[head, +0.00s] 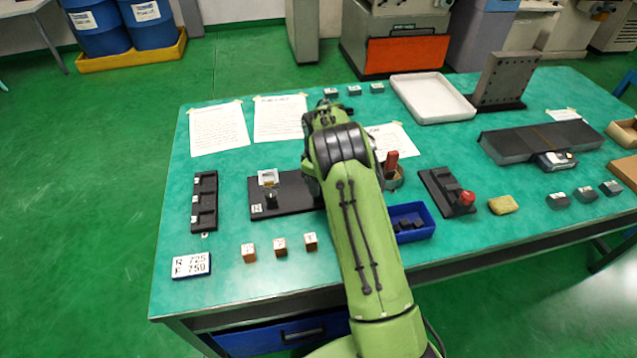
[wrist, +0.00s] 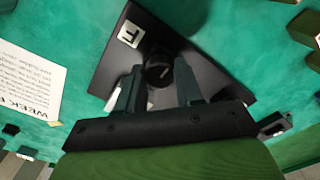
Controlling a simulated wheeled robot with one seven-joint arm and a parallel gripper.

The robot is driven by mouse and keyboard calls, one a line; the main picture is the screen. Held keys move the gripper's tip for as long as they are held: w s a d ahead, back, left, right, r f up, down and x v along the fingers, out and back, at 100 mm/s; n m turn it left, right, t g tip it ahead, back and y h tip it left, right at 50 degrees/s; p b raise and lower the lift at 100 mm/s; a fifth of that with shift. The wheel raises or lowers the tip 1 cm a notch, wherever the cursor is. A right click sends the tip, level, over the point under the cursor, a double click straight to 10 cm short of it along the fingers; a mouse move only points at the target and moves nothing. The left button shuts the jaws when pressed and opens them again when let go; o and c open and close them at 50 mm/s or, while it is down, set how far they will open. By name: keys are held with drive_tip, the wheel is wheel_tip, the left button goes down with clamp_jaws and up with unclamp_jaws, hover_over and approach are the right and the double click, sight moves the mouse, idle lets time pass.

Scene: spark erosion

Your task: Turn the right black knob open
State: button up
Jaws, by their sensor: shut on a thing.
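The black base plate (head: 291,196) lies on the green table in the head view, with a small white label and a black knob (head: 271,199) showing on its left part. Its right part is hidden behind my arm. In the wrist view the dark plate (wrist: 195,62) bears a white label marked like an F (wrist: 130,33). A round black knob (wrist: 158,72) with a pale pointer mark sits between the fingers of my gripper (wrist: 158,86), which is shut on it. The head view hides my fingertips.
A blue bin (head: 424,214) and a red-handled tool in a cup (head: 391,167) stand right of my arm. Small wooden blocks (head: 280,246) lie in front of the plate. A black slotted holder (head: 204,201) lies left. Paper sheets (head: 280,117) lie behind.

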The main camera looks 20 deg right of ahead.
drive_tip(key=shift+w, duration=0.1)
drive_tip(key=o, duration=1)
drive_tip(key=shift+o, duration=0.2)
wheel_tip(320, 180, up, 16)
drive_tip(key=p, duration=0.3)
drive_tip(key=shift+f, duration=0.1)
